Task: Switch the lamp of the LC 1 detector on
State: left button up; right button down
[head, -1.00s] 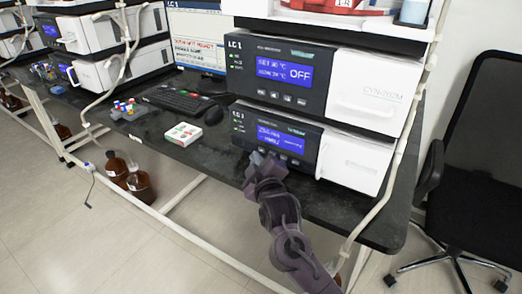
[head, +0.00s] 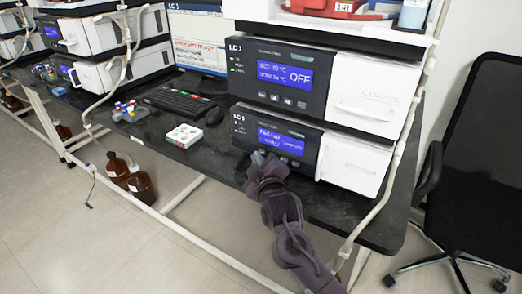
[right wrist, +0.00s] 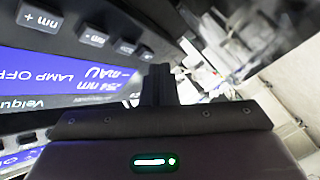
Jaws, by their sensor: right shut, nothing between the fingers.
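The LC 1 detector (head: 265,128) is the lower unit of the stack in the head view, with a dark front panel, a blue screen and a white door. In the right wrist view its blue screen (right wrist: 60,75) reads "LAMP OFF" upside down, with "254 nm" and "mAU". My left gripper is not in view.
The column oven (head: 285,73) above shows "OFF". A monitor (head: 197,50), keyboard (head: 178,100), mouse (head: 214,116) and small white box (head: 184,136) stand to the left on the black bench. A tube (head: 385,190) hangs at the right. An office chair (head: 475,150) stands beyond it.

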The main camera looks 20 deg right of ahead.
jog(key=shift+w+d+r, duration=0.2)
jog(key=shift+d+r, duration=0.05)
jog(key=shift+d, duration=0.35)
dwell(1.3)
jog(key=shift+p, duration=0.35)
jog(key=shift+s+a+f, duration=0.15)
jog(key=shift+f, duration=0.6)
jog(key=shift+s, duration=0.1)
jog(key=shift+s+a+f+p, duration=0.15)
jog(key=shift+s+a+p, duration=0.65)
jog(key=shift+p, duration=0.25)
jog(key=shift+s+a+p, duration=0.4)
jog(key=shift+a+p, duration=0.05)
jog(key=shift+a, duration=0.35)
jog(key=shift+s+a, duration=0.2)
jog(key=shift+a, duration=0.2)
jog(key=shift+r, duration=0.2)
